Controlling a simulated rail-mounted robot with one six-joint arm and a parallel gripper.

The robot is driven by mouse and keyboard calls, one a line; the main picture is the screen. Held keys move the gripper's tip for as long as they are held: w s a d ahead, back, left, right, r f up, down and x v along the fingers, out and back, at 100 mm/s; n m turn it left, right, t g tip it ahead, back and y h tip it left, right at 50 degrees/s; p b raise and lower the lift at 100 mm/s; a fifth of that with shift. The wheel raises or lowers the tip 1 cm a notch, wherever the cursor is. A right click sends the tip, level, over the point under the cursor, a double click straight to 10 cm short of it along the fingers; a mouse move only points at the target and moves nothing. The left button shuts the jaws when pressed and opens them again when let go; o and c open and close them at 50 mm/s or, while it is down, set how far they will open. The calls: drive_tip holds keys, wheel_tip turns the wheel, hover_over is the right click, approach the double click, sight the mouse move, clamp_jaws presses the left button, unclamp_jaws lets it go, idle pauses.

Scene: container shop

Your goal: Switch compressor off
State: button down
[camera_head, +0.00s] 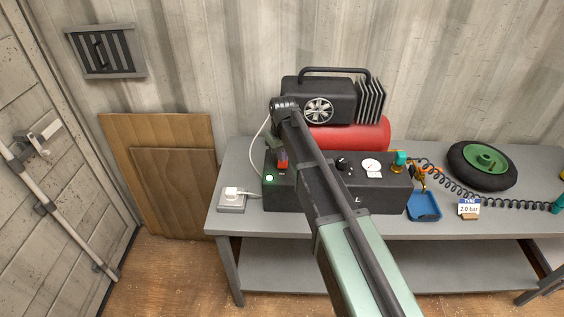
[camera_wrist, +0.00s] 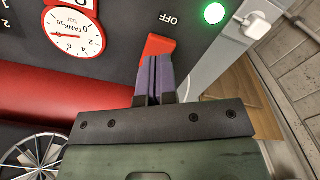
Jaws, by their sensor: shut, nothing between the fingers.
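The compressor has a black front panel (camera_head: 390,196), a red tank (camera_head: 360,135) and a finned black motor on top. Its red switch lever (camera_head: 283,160) is on the panel's left part; the lever also shows in the wrist view (camera_wrist: 159,43) beside an upside-down OFF label (camera_wrist: 170,19). A green lamp (camera_head: 269,178) is lit near it and shows bright in the wrist view (camera_wrist: 214,13). My gripper (camera_wrist: 154,64) is shut and empty, its purple fingertips right at the lever. I cannot tell whether they touch. In the head view my arm hides part of the panel.
The compressor stands on a grey bench (camera_head: 240,160). A white plug sits in a socket box (camera_head: 232,202) at left. A tank gauge (camera_wrist: 75,32) is on the panel. At right are a blue tray (camera_head: 424,207), a tyre sign (camera_head: 468,207), a coiled hose and a wheel (camera_head: 482,165).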

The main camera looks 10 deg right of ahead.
sight(283, 166)
drive_tip(key=shift+f+b, duration=1.35)
idle(0.6)
drive_tip(key=shift+r, duration=0.1)
wheel_tip(283, 166, up, 7)
drive_tip(key=p, duration=0.7)
drive_tip(key=shift+r, duration=0.1)
drive_tip(key=shift+s, duration=0.3)
drive_tip(key=s+d+m, duration=0.2)
drive_tip(key=s+d, duration=0.2)
drive_tip(key=s, duration=0.8)
drive_tip(key=s+d+f+m, duration=0.1)
drive_tip(key=s+d, duration=0.4)
drive_tip(key=s, duration=0.8)
drive_tip(key=shift+d+m+b, duration=0.15)
drive_tip(key=shift+m+b, duration=0.25)
drive_tip(key=shift+m, duration=0.3)
drive_tip(key=shift+f, duration=0.1)
